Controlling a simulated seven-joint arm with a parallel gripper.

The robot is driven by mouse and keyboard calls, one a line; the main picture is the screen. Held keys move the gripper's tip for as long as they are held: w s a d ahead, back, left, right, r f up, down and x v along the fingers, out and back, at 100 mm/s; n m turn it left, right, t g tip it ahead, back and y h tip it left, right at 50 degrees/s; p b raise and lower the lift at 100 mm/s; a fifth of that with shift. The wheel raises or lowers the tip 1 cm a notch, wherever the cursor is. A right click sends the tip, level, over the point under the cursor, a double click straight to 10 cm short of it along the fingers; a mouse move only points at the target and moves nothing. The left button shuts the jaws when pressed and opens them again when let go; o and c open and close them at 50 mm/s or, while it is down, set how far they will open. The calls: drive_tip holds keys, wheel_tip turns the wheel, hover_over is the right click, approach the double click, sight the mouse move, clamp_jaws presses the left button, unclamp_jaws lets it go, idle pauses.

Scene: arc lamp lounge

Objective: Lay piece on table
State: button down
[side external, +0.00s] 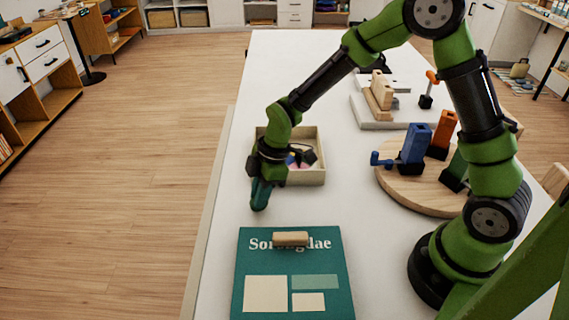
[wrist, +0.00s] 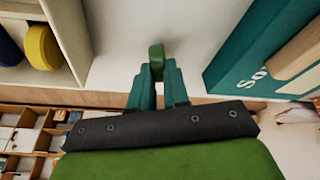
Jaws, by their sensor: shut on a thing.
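My gripper (side external: 261,196) points down over the white table (side external: 210,240), left of the front of a shallow wooden tray. Its teal fingers (wrist: 156,84) are shut on a dark green rounded piece (wrist: 156,58), which sticks out past the fingertips in the wrist view. In the side view the piece is small and hard to tell from the fingers. It is close to the table top; I cannot tell whether it touches.
The pale tray (side external: 318,172) holds colored pieces, including a yellow one (wrist: 41,47). A teal board (side external: 265,262) with a wooden block (side external: 290,239) lies in front. A round wooden board (side external: 410,195) with colored clamps stands right. Bare table lies between tray and teal board.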

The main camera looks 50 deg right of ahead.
drive_tip(key=shift+f, duration=0.1)
drive_tip(key=c, duration=1.1)
unclamp_jaws()
drive_tip(key=v, duration=1.1)
drive_tip(key=s+d+r+m+t, duration=0.3)
drive_tip(key=s+r+m, duration=0.2)
drive_tip(key=s+m, duration=0.3)
drive_tip(key=s+d+r+m+t+h, duration=0.1)
drive_tip(key=s+d+r+m+t, duration=0.1)
drive_tip(key=s+d+r+m, duration=0.2)
drive_tip(key=s+r+m, duration=0.2)
drive_tip(key=s+m, duration=0.2)
drive_tip(key=m, duration=0.1)
drive_tip(key=shift+d+r+m+t, duration=0.2)
drive_tip(key=shift+r+m+t, duration=0.1)
drive_tip(key=shift+t, duration=0.1)
